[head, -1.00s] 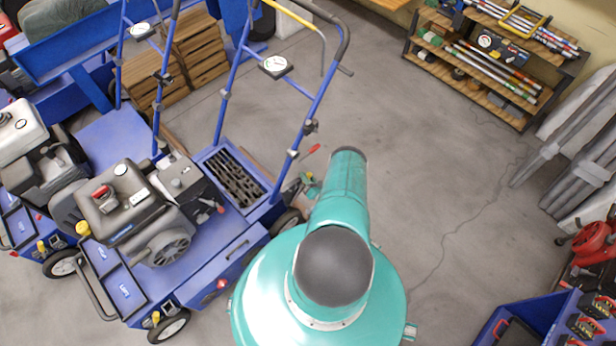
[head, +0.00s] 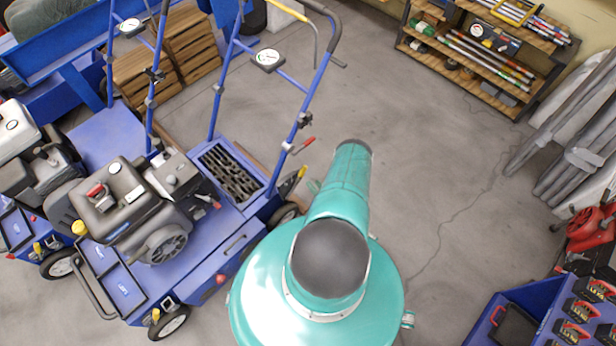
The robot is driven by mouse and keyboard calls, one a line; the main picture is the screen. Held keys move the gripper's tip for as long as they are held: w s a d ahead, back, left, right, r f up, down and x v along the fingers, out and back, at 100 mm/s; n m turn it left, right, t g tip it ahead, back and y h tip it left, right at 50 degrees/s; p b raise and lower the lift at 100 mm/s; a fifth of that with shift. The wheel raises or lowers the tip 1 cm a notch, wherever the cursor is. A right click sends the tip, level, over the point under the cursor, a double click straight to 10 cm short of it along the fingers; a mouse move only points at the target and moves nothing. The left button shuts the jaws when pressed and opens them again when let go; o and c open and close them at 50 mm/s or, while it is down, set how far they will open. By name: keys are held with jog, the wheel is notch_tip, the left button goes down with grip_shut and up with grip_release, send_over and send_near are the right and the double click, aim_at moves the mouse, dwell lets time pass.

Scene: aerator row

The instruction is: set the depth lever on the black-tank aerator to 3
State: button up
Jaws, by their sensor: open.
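The black-tank aerator (head: 190,262) is a blue machine at the left with a black engine and tank (head: 117,218). A red-tipped lever (head: 305,145) sticks out to the right low on its handle frame. A small yellow part (head: 301,172) shows just below it, at the rear right corner. I cannot tell which of these is the depth lever, and no scale numbers are readable. My teal arm stands right of the aerator, its upper link pointing away from me. My gripper is not visible; the arm blocks the view beyond it.
A second aerator (head: 38,165) stands close on the left. Wooden crates (head: 135,72) are behind them. A shelf (head: 470,62) with rods stands at the back right. A blue bin (head: 530,300) is at the lower right. The grey floor (head: 430,170) between is clear.

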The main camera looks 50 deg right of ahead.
jog(key=v, duration=0.4)
jog(key=shift+s, duration=0.15)
jog(key=shift+a, duration=0.1)
dwell(0.4)
